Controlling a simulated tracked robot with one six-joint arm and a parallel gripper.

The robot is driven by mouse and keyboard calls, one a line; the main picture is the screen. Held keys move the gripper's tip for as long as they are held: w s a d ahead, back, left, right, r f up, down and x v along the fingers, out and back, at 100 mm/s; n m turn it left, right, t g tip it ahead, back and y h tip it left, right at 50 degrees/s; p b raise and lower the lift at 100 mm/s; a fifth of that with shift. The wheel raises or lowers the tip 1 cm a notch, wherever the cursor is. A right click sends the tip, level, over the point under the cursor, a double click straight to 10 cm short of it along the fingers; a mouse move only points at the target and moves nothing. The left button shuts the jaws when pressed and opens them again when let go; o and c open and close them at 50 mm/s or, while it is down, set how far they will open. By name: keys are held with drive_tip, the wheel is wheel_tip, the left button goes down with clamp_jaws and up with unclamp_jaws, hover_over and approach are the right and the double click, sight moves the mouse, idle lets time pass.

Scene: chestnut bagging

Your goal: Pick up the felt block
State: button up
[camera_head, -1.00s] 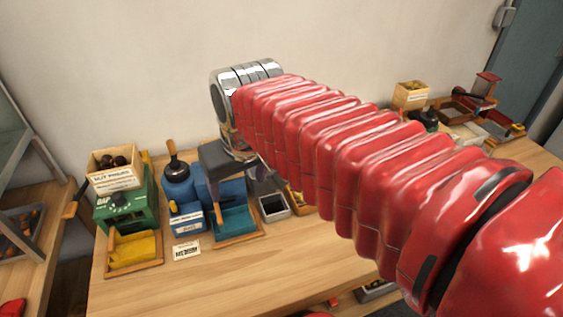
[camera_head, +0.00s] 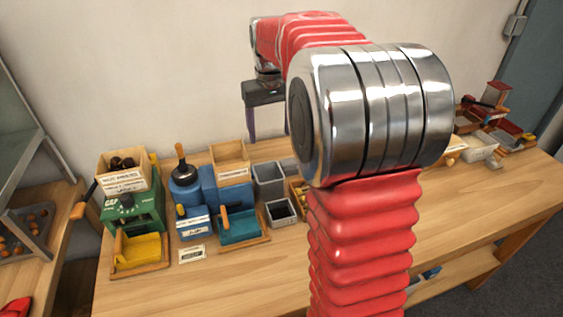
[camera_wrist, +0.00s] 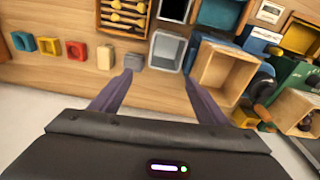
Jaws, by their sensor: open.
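My gripper (camera_head: 267,135) hangs over the back of the bench in the head view, its two purple fingers spread apart and pointing down. In the wrist view the fingers of my gripper (camera_wrist: 158,78) are open with nothing held between them. A small grey block (camera_wrist: 133,61), which looks like the felt block, lies by the left fingertip. A tan block (camera_wrist: 105,56) is just left of it. I cannot tell if the grey block touches the finger. In the head view I cannot make out either block.
A grey bin (camera_wrist: 165,50) and an open wooden box (camera_wrist: 222,70) stand close beyond the fingers. Blue, yellow and red rings (camera_wrist: 48,46) lie to the left. A compartment tray (camera_wrist: 124,33) is above. The bench front (camera_head: 200,285) is clear.

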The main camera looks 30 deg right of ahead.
drive_tip(key=g, duration=0.1)
hover_over(289, 161)
wheel_tip(289, 161, down, 6)
drive_tip(key=shift+w+m, duration=0.2)
drive_tip(key=shift+m, duration=0.1)
drive_tip(key=shift+a+f, duration=0.1)
drive_tip(key=shift+f, duration=4.3)
drive_tip(key=shift+s+f, duration=0.15)
drive_tip(key=shift+f, duration=2.45)
drive_tip(key=shift+c, duration=0.2)
